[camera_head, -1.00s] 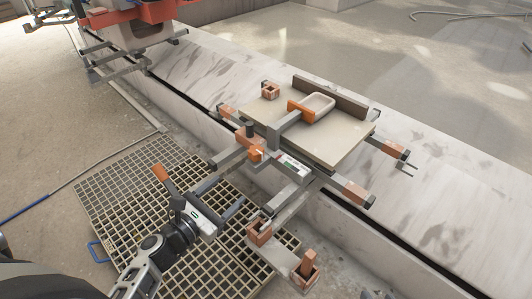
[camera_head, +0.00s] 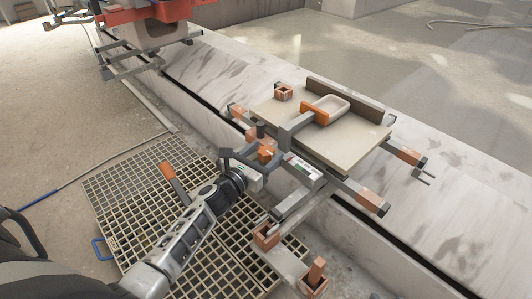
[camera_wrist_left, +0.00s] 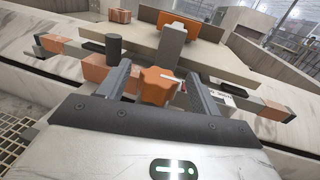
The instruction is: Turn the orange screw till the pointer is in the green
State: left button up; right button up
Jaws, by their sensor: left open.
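The orange screw (camera_head: 267,150) is a lobed knob on the near side of the grey fixture below the board. It also shows in the left wrist view (camera_wrist_left: 157,87), between my two fingers. My left gripper (camera_head: 263,154) is open around the screw, with a visible gap to the finger on the right; contact on the left side is hard to tell. A white gauge (camera_head: 304,170) with a small green part sits to the right of the screw. The pointer is too small to read. My right gripper is not in view.
A dark upright post stands close to the screw (camera_wrist_left: 113,47). Bars with orange-brown blocks (camera_head: 370,199) stick out around it. A floor grating (camera_head: 135,190) lies at the front left.

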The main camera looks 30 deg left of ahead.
pick_arm(q)
jog(key=shift+w+d, duration=0.1)
jog(key=shift+w, duration=0.6)
jog(key=c, duration=1)
jog(key=shift+o, duration=0.2)
jog(key=shift+m+h, duration=0.3)
jog(key=shift+h, duration=0.1)
